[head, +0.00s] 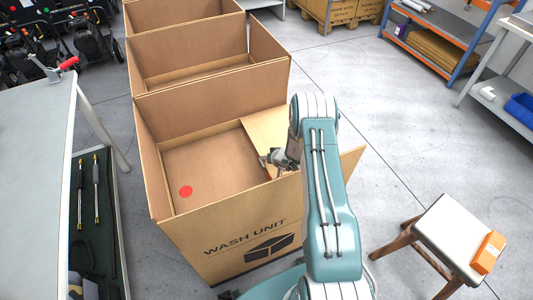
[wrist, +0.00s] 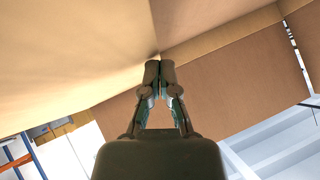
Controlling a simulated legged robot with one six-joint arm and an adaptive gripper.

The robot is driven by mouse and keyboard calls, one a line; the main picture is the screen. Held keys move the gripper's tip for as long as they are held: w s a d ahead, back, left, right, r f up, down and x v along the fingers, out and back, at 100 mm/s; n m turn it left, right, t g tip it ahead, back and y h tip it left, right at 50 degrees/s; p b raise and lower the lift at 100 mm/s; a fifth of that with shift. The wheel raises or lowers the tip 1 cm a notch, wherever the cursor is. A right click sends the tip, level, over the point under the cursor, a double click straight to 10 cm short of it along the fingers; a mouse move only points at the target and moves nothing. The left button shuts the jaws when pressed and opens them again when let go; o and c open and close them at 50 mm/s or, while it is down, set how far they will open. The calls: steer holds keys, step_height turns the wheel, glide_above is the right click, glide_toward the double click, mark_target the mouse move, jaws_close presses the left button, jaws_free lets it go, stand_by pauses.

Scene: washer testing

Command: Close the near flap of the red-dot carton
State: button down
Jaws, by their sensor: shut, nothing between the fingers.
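The red-dot carton (head: 230,222) is the nearest of a row of open brown cartons, with "WASH UNIT" printed on its near face. The red dot (head: 185,191) shows inside it, at the left. A lighter cardboard panel (head: 262,128) slants across the carton's right side, partly hidden by my arm. Another panel edge (head: 352,160) sticks out right of my arm. I cannot tell which is the near flap. My gripper (head: 268,158) is over the carton's right part, by the lighter panel. In the wrist view its fingertips (wrist: 160,70) are together and empty, close to cardboard; contact is unclear.
More open cartons (head: 190,50) stand directly behind. A grey workbench (head: 40,140) is close on the left. A stool (head: 450,235) with an orange box (head: 488,252) stands at the right. The floor between carton and stool is clear.

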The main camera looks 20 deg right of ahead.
steer(key=shift+s+a+f, duration=0.1)
steer(key=shift+a+f, duration=0.3)
steer(key=shift+f, duration=0.05)
steer(key=shift+s+f, duration=0.1)
steer(key=shift+s, duration=0.1)
steer(key=v, duration=0.7)
steer(key=shift+d+r, duration=0.25)
steer(key=shift+r, duration=0.1)
steer(key=shift+w+r, duration=0.15)
steer(key=shift+w, duration=0.05)
